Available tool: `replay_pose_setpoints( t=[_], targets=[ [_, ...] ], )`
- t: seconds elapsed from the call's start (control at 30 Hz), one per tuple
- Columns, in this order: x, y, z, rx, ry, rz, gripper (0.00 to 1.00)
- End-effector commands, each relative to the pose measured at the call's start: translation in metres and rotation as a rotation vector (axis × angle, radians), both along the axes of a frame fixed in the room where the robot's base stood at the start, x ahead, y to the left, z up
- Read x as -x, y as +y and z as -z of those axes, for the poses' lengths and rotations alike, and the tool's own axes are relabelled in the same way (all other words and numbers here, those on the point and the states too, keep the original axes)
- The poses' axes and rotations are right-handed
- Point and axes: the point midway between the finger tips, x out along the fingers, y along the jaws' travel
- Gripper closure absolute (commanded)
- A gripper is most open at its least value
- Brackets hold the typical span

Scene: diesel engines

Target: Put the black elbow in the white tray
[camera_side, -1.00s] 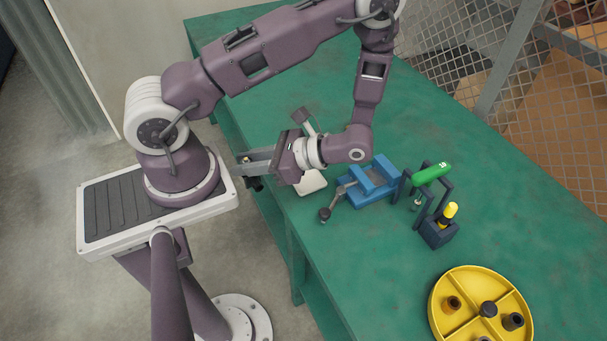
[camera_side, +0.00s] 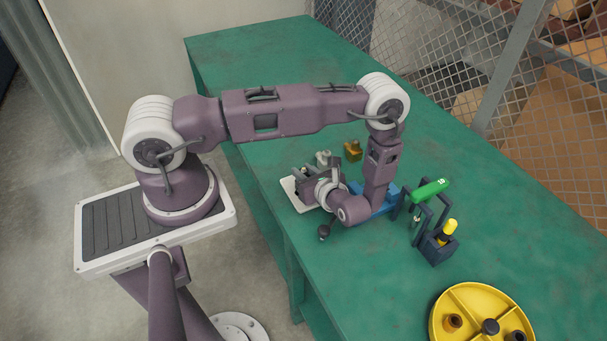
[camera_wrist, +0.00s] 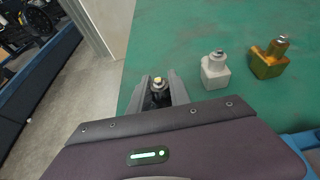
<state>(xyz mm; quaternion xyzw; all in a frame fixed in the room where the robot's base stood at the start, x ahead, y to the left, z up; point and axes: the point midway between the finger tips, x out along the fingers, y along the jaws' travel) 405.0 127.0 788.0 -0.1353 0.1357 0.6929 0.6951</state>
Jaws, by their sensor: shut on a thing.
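My gripper (camera_side: 305,173) is low over the white tray (camera_side: 290,186), at the near edge of the green table. In the wrist view its two fingers (camera_wrist: 158,92) are shut on a small dark part with a pale yellowish tip, taken to be the black elbow (camera_wrist: 158,84). In the side view the gripper and wrist hide the held part and much of the tray. I cannot tell whether the part touches the tray. The tray does not show clearly in the wrist view.
A silver-grey fitting (camera_wrist: 215,70) and a brass fitting (camera_wrist: 269,60) stand close beside the gripper. A blue vise (camera_side: 388,205), a green-handled tool (camera_side: 430,190) on a rack and a yellow divided tray (camera_side: 470,300) lie to the right. The far table is clear.

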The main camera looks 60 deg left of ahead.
Motion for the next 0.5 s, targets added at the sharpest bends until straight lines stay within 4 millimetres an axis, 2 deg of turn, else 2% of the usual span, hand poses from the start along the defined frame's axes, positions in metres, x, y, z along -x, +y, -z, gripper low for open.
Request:
replay_pose_setpoints(
  t=[0.07, 0.33, 0.37, 0.47, 0.5],
  targets=[
    [0.0004, 0.0002, 0.0053, -0.002, 0.000, -0.001, 1.00],
    [0.0000, 0.0002, 0.0062, -0.002, -0.001, 0.000, 1.00],
    [0.0000, 0.0001, 0.0070, -0.001, -0.001, 0.000, 0.75],
    [0.0000, 0.0001, 0.0067, -0.001, -0.001, 0.000, 0.55],
    [0.0001, 0.0000, 0.0067, -0.001, -0.001, 0.000, 0.55]
  ],
)
